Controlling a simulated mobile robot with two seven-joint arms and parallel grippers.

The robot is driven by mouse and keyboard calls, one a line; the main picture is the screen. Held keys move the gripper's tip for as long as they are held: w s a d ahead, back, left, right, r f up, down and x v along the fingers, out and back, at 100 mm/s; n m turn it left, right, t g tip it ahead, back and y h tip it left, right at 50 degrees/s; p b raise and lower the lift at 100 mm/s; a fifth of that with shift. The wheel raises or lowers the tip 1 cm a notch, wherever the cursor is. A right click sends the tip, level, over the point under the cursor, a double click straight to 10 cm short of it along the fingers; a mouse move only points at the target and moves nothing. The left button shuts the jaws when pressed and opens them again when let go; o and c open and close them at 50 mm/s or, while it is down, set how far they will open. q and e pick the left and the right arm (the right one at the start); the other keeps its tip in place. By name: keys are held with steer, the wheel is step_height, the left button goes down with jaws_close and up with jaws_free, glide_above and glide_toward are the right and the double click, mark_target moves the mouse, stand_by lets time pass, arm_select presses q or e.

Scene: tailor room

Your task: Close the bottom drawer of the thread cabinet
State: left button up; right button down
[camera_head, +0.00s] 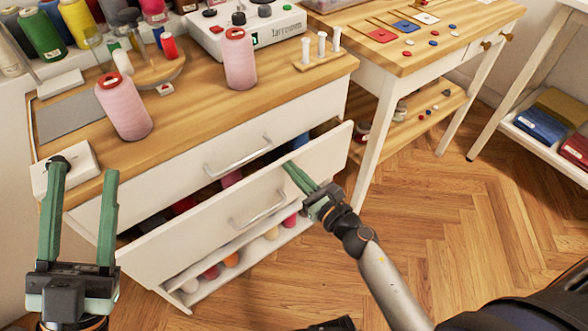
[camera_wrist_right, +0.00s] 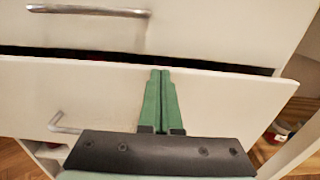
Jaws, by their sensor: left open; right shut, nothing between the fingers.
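The thread cabinet (camera_head: 185,148) is white with a wooden top and stands at the left of the head view. Its bottom drawer (camera_head: 160,243) is pulled out, with thread spools showing inside behind its front. In the right wrist view the drawer front (camera_wrist_right: 240,100) fills the middle, with a dark gap above it. My right gripper (camera_head: 292,168) is shut and empty, its green fingertips at the drawer front, right of the handle (camera_head: 258,208); whether they touch it is unclear. It also shows in the right wrist view (camera_wrist_right: 160,75).
An upper drawer (camera_head: 225,150) above looks shut. Pink spools (camera_head: 124,108) and a white device (camera_head: 245,30) stand on the cabinet top. An open shelf with spools (camera_head: 232,260) lies below the drawer. A wooden table (camera_head: 440,60) stands to the right. The floor (camera_head: 450,220) in front is clear.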

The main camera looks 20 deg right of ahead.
arm_select(q)
steer(key=shift+s+r+m+h, duration=0.3)
steer(key=shift+s+r, duration=0.05)
steer(key=shift+r, duration=0.05)
arm_select(e)
steer(key=x, duration=0.2)
steer(key=shift+w+a, duration=0.1)
steer(key=shift+w, duration=0.15)
arm_select(q)
steer(key=shift+s, duration=0.1)
arm_select(e)
steer(key=shift+s, duration=0.1)
